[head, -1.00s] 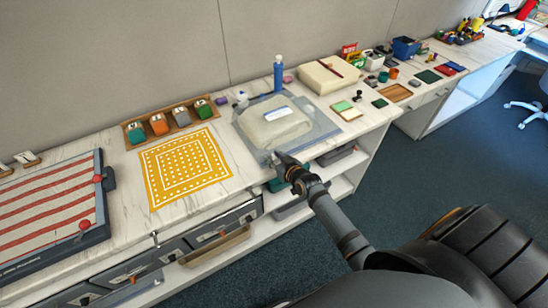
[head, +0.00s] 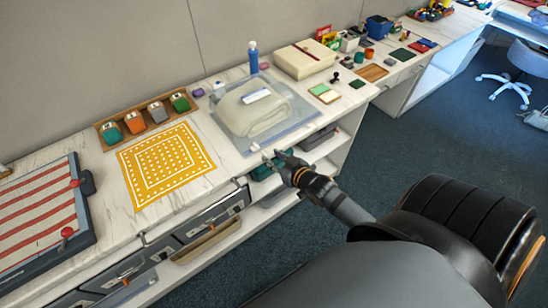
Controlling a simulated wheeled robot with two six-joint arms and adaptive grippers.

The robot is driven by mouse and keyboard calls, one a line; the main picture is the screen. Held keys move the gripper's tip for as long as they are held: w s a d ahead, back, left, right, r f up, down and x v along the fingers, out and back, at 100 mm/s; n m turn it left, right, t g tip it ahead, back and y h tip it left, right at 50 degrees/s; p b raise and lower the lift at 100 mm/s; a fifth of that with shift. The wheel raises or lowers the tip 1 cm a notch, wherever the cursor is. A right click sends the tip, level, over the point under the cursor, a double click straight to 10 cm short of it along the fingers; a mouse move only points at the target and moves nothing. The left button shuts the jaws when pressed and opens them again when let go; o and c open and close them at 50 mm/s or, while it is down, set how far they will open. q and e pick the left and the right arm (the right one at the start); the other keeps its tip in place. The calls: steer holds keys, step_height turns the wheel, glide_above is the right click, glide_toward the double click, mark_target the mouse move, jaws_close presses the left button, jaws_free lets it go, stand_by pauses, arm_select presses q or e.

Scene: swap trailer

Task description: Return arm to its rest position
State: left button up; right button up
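My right arm reaches in from the lower right. Its gripper (head: 273,158) is at the front edge of the counter (head: 105,205), just in front of the grey translucent mat (head: 222,128). The fingers are small and dark here, so I cannot tell whether they are apart. I see nothing clearly held in them. A small white piece (head: 255,147) lies at the mat's front edge, close to the fingertips. A folded cream cloth (head: 255,118) with a white label rests on the mat. My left gripper is not in view.
A yellow patterned mat (head: 166,165) and a red-striped board (head: 40,215) lie to the left. A blue bottle (head: 253,60) and cream box (head: 304,60) stand behind. Open shelves (head: 325,150) are below the counter. The blue floor (head: 430,140) at right is largely clear.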

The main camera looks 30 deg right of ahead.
stand_by(0.4)
steer(key=s+d+f+g+h, duration=0.15)
steer(key=s+f, duration=0.25)
steer(key=f, duration=0.5)
steer(key=s+d+f+m+g, duration=0.1)
steer(key=s+d+f+g, duration=0.15)
steer(key=f, duration=0.65)
steer(key=s+d+f+g+h, duration=0.1)
steer(key=s+d+f, duration=0.25)
steer(key=f, duration=0.55)
steer(key=s+a+f+g, duration=0.3)
steer(key=s+f, duration=0.5)
steer(key=s, duration=0.5)
steer(key=s+a+f+g, duration=0.3)
steer(key=s+f, duration=0.6)
steer(key=s, duration=0.5)
steer(key=shift+a+n+g, duration=0.15)
steer(key=shift+n+g, duration=0.15)
steer(key=shift+g, duration=0.3)
